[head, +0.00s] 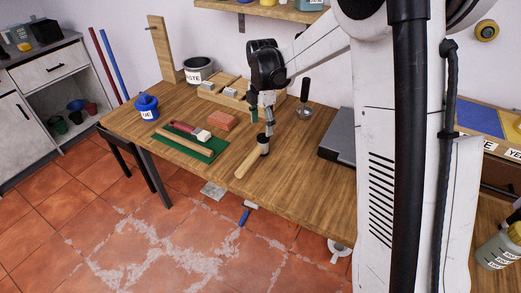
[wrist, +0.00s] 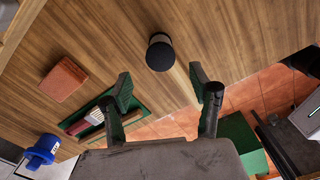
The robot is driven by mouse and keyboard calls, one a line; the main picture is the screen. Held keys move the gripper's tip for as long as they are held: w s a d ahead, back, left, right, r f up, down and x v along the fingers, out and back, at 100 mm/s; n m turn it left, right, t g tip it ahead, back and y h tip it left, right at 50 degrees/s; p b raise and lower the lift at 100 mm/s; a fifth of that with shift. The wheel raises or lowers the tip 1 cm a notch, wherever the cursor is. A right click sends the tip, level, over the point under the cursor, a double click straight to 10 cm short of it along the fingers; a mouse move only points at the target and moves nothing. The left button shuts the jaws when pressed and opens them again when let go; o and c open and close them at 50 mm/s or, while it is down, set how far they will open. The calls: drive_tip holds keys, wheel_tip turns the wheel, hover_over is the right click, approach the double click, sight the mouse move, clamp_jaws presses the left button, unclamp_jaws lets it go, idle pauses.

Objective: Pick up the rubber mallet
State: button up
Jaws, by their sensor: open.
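The rubber mallet lies on the wooden workbench (head: 305,192) near its front edge. Its pale wooden handle (head: 248,163) points toward the front left in the head view, and its black head (head: 263,142) is at the far end. My gripper (head: 265,128) points down above the mallet's head.
A red brick (head: 222,121) lies left of the mallet, beside a green mat (head: 214,154) with a brush and a wooden stick. A blue tin (head: 147,107) stands farther left.

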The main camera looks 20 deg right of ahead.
sight(263, 137)
wheel_tip(263, 137, down, 8)
drive_tip(key=shift+d+f, duration=0.1)
drive_tip(key=shift+d, duration=0.05)
idle(0.4)
drive_tip(key=c, duration=1.3)
